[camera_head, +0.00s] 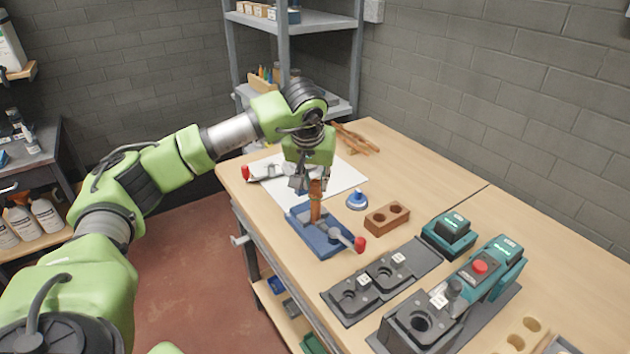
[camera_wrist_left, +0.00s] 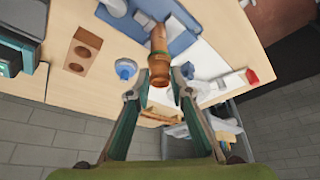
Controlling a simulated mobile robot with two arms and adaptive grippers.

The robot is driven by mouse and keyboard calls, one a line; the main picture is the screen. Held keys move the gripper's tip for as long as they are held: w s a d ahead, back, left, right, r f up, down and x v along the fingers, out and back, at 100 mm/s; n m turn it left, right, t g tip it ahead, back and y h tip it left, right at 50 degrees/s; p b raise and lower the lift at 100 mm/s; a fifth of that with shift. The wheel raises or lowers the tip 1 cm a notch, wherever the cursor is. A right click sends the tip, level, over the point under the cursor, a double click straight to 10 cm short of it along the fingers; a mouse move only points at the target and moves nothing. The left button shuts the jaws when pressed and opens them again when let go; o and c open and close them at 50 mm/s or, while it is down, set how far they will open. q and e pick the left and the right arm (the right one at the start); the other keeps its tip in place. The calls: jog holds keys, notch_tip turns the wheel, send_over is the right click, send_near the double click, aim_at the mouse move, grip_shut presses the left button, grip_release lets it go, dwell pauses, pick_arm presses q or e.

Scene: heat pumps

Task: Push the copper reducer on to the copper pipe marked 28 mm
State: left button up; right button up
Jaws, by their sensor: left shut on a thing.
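The copper pipe (camera_head: 315,210) stands upright in the blue vise (camera_head: 325,243) on the workbench; its size marking cannot be read. My left gripper (camera_head: 310,184) is above the vise, pointing down, shut on the copper reducer (camera_wrist_left: 160,70). In the left wrist view the reducer lies between the fingertips (camera_wrist_left: 160,78), in line with the pipe (camera_wrist_left: 158,38). The reducer's lower end meets or overlaps the pipe's top; how far it is on cannot be told. In the head view the fingers mostly hide the reducer. My right gripper is not in view.
A blue round-based item (camera_head: 357,200) and a brown block with two holes (camera_head: 387,218) stand right of the vise. The vise handle has a red end (camera_head: 360,244). Black fixtures (camera_head: 385,280) and teal tools (camera_head: 449,232) fill the near right. A white sheet (camera_head: 338,178) lies behind.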

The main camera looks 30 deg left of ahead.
pick_arm(q)
jog(key=o, duration=1.1)
jog(key=shift+s+f, duration=0.1)
jog(key=shift+f, duration=0.1)
jog(key=shift+o, duration=0.2)
jog(key=v, duration=1.2)
